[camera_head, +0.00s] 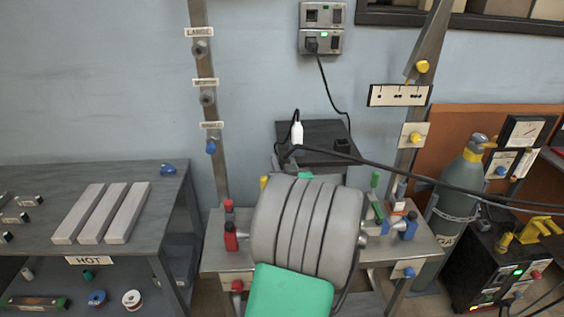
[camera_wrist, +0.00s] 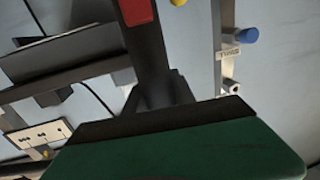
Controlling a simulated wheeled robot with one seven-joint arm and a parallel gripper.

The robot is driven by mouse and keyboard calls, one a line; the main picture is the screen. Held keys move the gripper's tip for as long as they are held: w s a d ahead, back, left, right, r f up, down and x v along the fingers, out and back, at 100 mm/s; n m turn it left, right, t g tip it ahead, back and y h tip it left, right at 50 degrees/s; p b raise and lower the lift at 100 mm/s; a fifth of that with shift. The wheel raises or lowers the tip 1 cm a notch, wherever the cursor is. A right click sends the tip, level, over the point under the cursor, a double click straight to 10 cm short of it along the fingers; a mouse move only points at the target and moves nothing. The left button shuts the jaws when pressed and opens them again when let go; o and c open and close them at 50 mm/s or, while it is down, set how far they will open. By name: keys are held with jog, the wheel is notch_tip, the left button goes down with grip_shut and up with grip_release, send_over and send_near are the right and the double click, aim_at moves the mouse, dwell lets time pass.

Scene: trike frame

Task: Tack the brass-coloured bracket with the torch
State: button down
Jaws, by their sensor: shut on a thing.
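The large ribbed grey part in the middle of the head view is my own wrist, and it hides my fingertips there. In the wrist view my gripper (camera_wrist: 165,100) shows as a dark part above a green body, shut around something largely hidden. A dark bar with a red patch rises from it. A thick black cable (camera_head: 420,178) runs from just beyond my wrist to the right, so the held thing appears to be the torch. A small white piece (camera_head: 297,132) stands upright beyond my wrist; I cannot tell whether it belongs to it. I cannot make out the brass-coloured bracket.
A bench (camera_head: 150,215) with grey bars and a HOT label stands left. Red (camera_head: 231,238) and blue (camera_head: 408,228) clamps flank my wrist on the middle bench. A gas cylinder (camera_head: 458,185) and black power unit (camera_head: 488,262) stand right. Two posts rise behind.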

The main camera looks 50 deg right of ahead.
jog(key=shift+f+b, duration=0.45)
jog(key=shift+b, duration=0.3)
dwell(1.6)
notch_tip(320, 180, up, 8)
jog(key=p, duration=0.3)
jog(key=shift+f+p, duration=0.25)
jog(key=shift+p, duration=0.15)
